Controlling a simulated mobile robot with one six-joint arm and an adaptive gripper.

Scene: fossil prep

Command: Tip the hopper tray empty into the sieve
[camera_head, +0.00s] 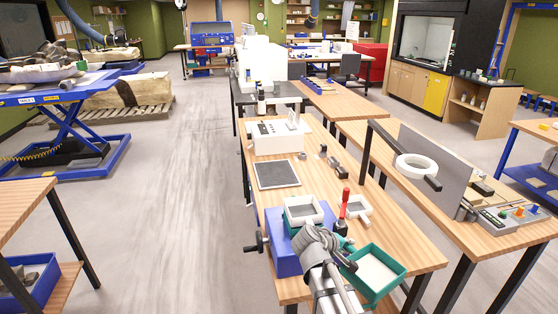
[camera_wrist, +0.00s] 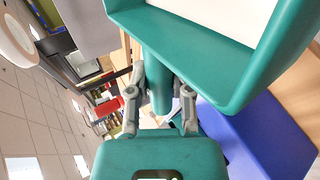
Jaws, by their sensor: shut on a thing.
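The hopper tray is a green rectangular tray (camera_head: 375,290) with a pale, whitish inside, at the front of the bench in the head view. It fills the top of the wrist view (camera_wrist: 190,60). My gripper (camera_wrist: 162,88) is shut on the tray's round green handle. I cannot tell whether the white inside is a load or a bare floor. A white square frame with a grey inside (camera_head: 303,223), apparently the sieve, sits on the blue box (camera_head: 283,255), left of the tray. The tray is beside the frame, not over it. My wrist hides part of the blue box.
A crank sticks out from the blue box's left side. A dark flat panel (camera_head: 277,175) and a white machine (camera_head: 277,140) are farther back. The bench's front right corner is clear.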

